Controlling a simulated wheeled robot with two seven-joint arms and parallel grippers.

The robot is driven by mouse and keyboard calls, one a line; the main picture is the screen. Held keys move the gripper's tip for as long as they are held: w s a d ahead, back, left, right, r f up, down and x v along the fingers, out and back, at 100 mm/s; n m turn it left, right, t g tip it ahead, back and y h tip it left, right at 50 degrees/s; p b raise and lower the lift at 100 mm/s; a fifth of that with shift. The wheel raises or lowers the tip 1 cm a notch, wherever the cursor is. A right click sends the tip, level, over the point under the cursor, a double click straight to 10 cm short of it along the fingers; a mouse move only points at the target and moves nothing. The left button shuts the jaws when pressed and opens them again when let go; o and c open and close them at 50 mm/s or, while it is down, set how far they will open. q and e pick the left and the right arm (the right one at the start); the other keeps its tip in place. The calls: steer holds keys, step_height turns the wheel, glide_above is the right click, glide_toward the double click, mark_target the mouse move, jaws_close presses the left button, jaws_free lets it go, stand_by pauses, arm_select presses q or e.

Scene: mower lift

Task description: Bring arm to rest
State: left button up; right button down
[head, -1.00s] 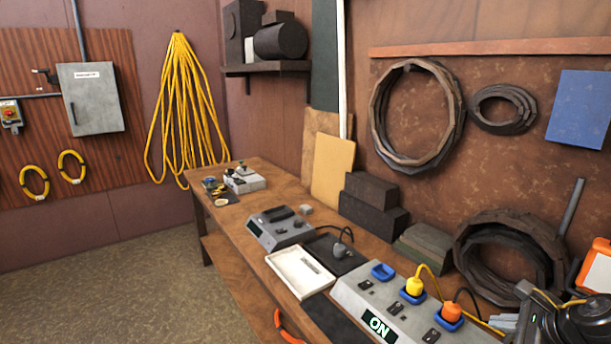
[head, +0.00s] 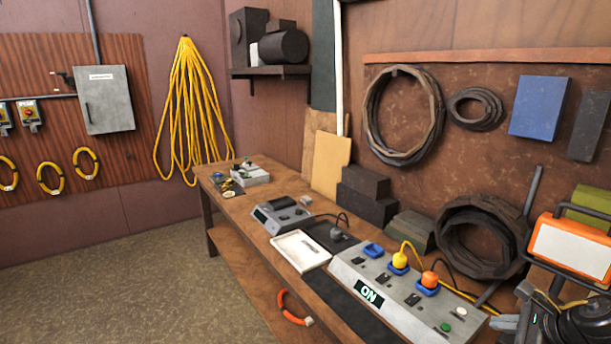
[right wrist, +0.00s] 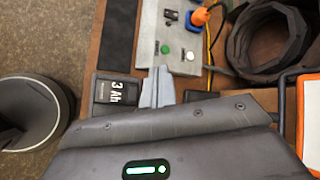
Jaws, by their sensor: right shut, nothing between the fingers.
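My right gripper (head: 512,322) is at the lower right of the head view, beside the near right end of the workbench. In the right wrist view its grey fingers (right wrist: 157,88) are together with nothing between them. They are beside a dark block marked "3 Ah" (right wrist: 117,90), and I cannot tell whether they touch it. The grey power box (head: 400,292) is close to the gripper and its display reads ON. Yellow (head: 400,260) and orange (head: 429,280) plugs sit in its blue sockets. My left gripper is not in view.
The wooden workbench (head: 235,228) runs along the right wall. An orange work lamp (head: 572,250) and a black hose coil (head: 480,240) stand near my right arm. A grey bin-like cylinder (right wrist: 35,112) is at the left of the wrist view. The floor (head: 120,285) left of the bench is clear.

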steer(key=s+a+f+m+t+y, duration=0.1)
steer(key=s+a+f+m, duration=0.1)
steer(key=a+f+m, duration=0.55)
steer(key=s+a+f+m+t, duration=0.15)
steer(key=a+f+m, duration=0.25)
steer(key=a+m, duration=0.6)
steer(key=s+d+f+m+g+h, duration=0.15)
steer(key=s+f+m+g, duration=0.35)
steer(key=s+m, duration=0.75)
steer(key=s+d+f+m+g+h, duration=0.1)
steer(key=s+f+m+g+h, duration=0.15)
steer(key=s+f+m, duration=0.95)
step_height(320, 180, down, 28)
steer(key=m+g+b, duration=0.2)
steer(key=m+b, duration=0.2)
steer(key=b, duration=0.2)
arm_select(q)
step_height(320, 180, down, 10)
steer(key=b, duration=0.4)
arm_select(e)
steer(key=s+d+f, duration=0.2)
steer(key=s+f, duration=1.3)
steer(key=f, duration=0.4)
steer(key=shift+s+d+f+g, duration=0.3)
steer(key=shift+s+d+g, duration=0.1)
